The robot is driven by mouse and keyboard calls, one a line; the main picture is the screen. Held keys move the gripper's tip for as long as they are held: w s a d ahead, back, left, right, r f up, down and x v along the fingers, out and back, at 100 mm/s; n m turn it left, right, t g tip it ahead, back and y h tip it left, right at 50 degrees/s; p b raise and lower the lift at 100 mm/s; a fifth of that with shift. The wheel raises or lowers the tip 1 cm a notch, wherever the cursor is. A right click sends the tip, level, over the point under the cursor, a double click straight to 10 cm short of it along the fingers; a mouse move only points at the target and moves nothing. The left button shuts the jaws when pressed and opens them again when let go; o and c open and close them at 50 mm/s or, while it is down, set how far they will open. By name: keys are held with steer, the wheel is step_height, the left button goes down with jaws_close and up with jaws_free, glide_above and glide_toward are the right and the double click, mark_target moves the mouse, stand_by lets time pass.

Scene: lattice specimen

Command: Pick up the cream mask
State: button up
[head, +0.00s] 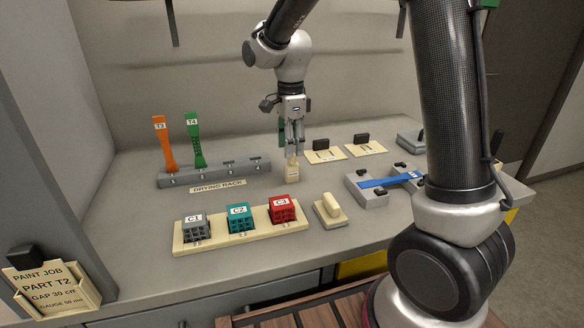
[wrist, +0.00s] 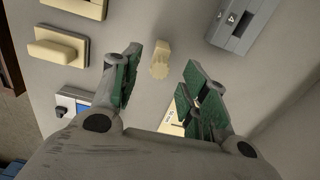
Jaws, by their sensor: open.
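A small upright cream piece (head: 292,171), which looks like the cream mask, stands on the grey bench right of the drying rack. In the wrist view, its top (wrist: 160,59) shows between and beyond the fingertips. My gripper (head: 294,145) points down just above it, fingers apart and empty. In the wrist view, the green-padded fingers (wrist: 160,75) are spread to either side of it, with no visible contact. Another cream block (head: 328,208) lies on a cream plate nearer the front; it also shows in the wrist view (wrist: 56,50).
The grey drying rack (head: 214,171) holds orange T3 and green T4 pieces. A cream tray (head: 187,248) holds blocks C1, C2 and C3. Two cream plates with black handles (head: 324,157) lie behind right. A grey fixture (head: 370,200) with a blue bar is at right.

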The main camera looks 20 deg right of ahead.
mark_target(292, 162)
steer(key=shift+a+f, duration=0.1)
steer(key=shift+f, duration=0.35)
steer(key=f, duration=0.7)
steer(key=shift+d, duration=0.3)
steer(key=c, duration=0.8)
